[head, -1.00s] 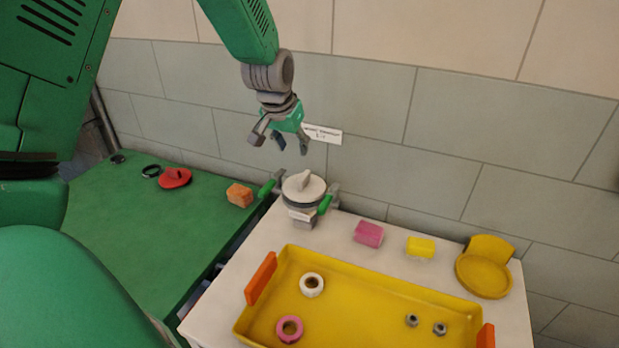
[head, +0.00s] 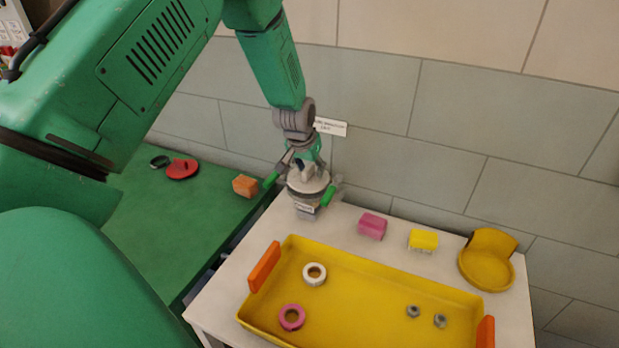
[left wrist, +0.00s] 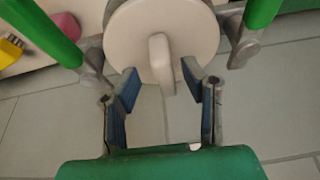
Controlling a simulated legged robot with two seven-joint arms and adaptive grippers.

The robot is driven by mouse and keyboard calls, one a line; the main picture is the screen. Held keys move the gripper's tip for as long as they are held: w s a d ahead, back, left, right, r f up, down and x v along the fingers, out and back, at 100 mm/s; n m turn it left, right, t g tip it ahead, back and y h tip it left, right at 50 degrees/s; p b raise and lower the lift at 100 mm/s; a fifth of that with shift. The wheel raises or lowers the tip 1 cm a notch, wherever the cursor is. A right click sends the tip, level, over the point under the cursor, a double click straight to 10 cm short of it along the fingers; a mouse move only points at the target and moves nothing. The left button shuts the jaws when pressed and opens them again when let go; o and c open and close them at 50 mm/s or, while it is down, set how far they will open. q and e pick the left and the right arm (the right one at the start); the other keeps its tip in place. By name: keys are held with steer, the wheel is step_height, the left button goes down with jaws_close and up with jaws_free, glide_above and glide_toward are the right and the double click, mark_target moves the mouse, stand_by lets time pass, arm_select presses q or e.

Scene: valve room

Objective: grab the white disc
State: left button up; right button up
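The white disc (head: 309,182) with a raised handle bar sits on top of a grey fitting with green-handled clamps on the white table. It shows large in the left wrist view (left wrist: 172,28), its handle bar (left wrist: 161,62) pointing between the fingers. My left gripper (head: 302,162) is right above the disc, pointing down. In the left wrist view the left gripper (left wrist: 160,86) is open, its blue-padded fingers on both sides of the bar's end, with a gap to each. My right gripper is in neither view.
Green clamp handles (head: 271,180) flank the disc closely. A yellow tray (head: 368,276) with rings and nuts fills the table's front. Pink (head: 372,227) and yellow (head: 423,240) blocks and a yellow dish (head: 487,268) lie right. An orange block (head: 245,186) and red disc (head: 182,169) lie on the green table.

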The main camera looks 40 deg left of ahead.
arm_select(q)
steer(key=shift+w+d+f, duration=0.1)
steer(key=shift+d+f, duration=0.05)
steer(key=shift+a+f, duration=0.1)
steer(key=shift+a, duration=0.45)
jaws_close()
steer(key=shift+a, duration=0.2)
steer(key=shift+d, duration=0.15)
